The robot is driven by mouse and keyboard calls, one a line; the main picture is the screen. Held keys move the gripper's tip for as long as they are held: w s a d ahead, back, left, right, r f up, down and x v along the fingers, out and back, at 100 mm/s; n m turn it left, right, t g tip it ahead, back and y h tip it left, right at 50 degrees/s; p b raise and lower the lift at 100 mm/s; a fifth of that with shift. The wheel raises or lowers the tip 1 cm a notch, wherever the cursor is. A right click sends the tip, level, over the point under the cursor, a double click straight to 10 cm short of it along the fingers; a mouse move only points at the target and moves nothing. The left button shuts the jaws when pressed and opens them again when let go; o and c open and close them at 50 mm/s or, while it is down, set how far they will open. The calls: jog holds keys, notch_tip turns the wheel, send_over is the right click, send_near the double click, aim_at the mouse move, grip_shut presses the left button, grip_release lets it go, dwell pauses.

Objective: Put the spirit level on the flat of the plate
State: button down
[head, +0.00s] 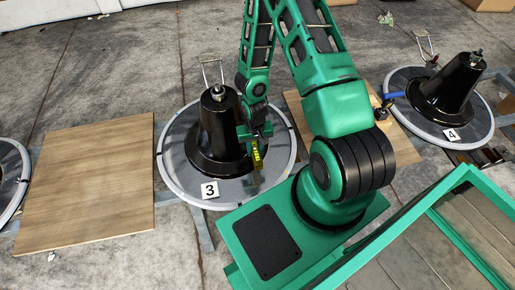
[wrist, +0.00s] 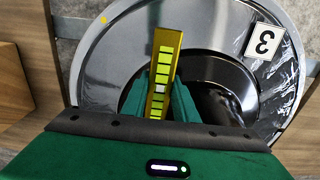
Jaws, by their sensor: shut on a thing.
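My gripper (head: 258,132) is shut on the spirit level (head: 257,153), a yellow bar with green segments. In the wrist view the level (wrist: 162,75) stands out from between my green fingers (wrist: 164,96). The round grey plate (head: 272,168), marked 3, lies below, with a black bell-shaped hub (head: 213,130) rising from its middle. The level is over the flat ring to the right of the hub. In the wrist view the plate (wrist: 110,62) fills much of the picture. I cannot tell whether the level touches the plate.
A wooden board (head: 85,185) lies left of the plate. A second plate (head: 470,135) with a black hub, marked 4, stands at the right. A card marked 3 (head: 209,190) lies on the near side of the plate. A green-framed glass-topped box (head: 460,235) is at the lower right.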

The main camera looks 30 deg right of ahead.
send_over(263, 155)
notch_tip(263, 155, down, 4)
jog(key=shift+r, duration=0.25)
jog(key=shift+f, duration=2.05)
jog(key=c, duration=1.4)
grip_release()
jog(key=shift+f, duration=0.1)
